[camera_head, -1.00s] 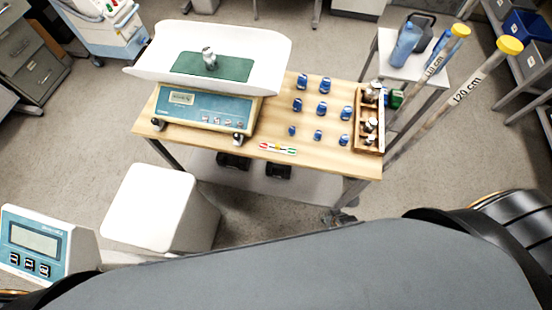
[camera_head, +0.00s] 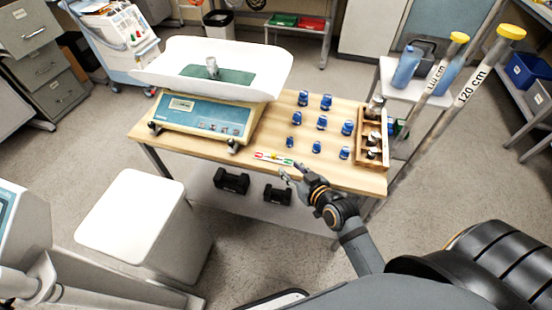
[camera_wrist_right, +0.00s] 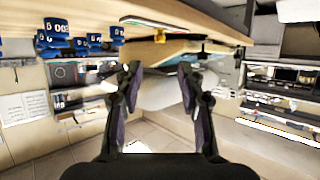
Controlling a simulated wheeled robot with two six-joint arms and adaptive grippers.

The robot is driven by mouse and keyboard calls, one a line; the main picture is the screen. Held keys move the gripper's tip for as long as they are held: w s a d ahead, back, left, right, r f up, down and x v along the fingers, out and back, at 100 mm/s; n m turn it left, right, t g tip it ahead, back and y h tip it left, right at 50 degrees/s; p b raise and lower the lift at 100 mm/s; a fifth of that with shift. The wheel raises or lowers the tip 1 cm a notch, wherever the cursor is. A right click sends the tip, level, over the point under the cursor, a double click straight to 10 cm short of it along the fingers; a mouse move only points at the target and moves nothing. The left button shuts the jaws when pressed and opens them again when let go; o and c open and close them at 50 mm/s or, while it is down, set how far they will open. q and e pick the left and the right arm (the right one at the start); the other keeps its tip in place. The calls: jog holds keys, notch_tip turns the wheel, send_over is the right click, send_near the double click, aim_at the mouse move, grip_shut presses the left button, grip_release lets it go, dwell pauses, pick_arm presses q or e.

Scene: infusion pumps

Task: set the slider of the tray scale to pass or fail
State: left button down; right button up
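The tray scale (camera_head: 200,116) stands on the left part of the wooden table, with a white tray (camera_head: 180,57) on top and a metal weight (camera_head: 212,68) on a green mat in it. The slider strip (camera_head: 273,158) lies at the table's front edge, red at left and green at right, with a yellow part near its middle; its exact setting is too small to tell. My right gripper (camera_head: 290,174) is just in front of and right of the strip, apart from it. Its fingers are spread and empty in the wrist view (camera_wrist_right: 160,92). My left gripper is out of view.
Several blue weights (camera_head: 321,122) stand on the table right of the scale. A wooden rack (camera_head: 374,138) with metal weights is at the right edge. Two black items (camera_head: 231,181) sit on the shelf below. A white box (camera_head: 133,215) stands at front left.

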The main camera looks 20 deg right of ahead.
aim_at(274, 155)
jog(key=x, duration=1)
jog(key=shift+f+b, duration=0.1)
jog(key=shift+b, duration=0.2)
grip_shut()
